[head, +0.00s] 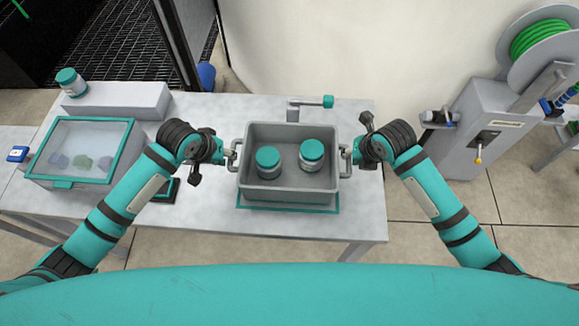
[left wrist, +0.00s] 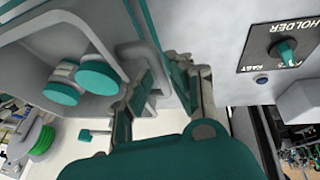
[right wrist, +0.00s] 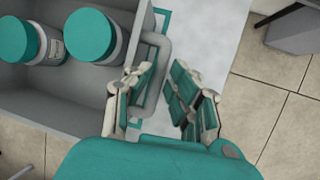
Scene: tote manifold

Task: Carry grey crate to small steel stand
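The grey crate (head: 288,197) stands on a teal-edged mat (head: 245,208) on the table, with two teal-lidded jars (head: 268,162) (head: 312,155) inside. My left gripper (head: 229,155) is at its left handle; in the left wrist view the fingers (left wrist: 160,88) are apart with the handle (left wrist: 152,58) at the gap. My right gripper (head: 348,157) is at the right handle; in the right wrist view the fingers (right wrist: 163,98) are apart and the handle bar (right wrist: 163,65) lies between them. I cannot surely pick out the small steel stand.
A teal-framed clear-lidded box (head: 83,150) and a grey block (head: 115,98) with a jar (head: 71,82) stand on the table's left. A post with a teal-ended arm (head: 312,102) is behind the crate. A hose-reel machine (head: 470,130) stands right, beyond open floor (head: 415,225).

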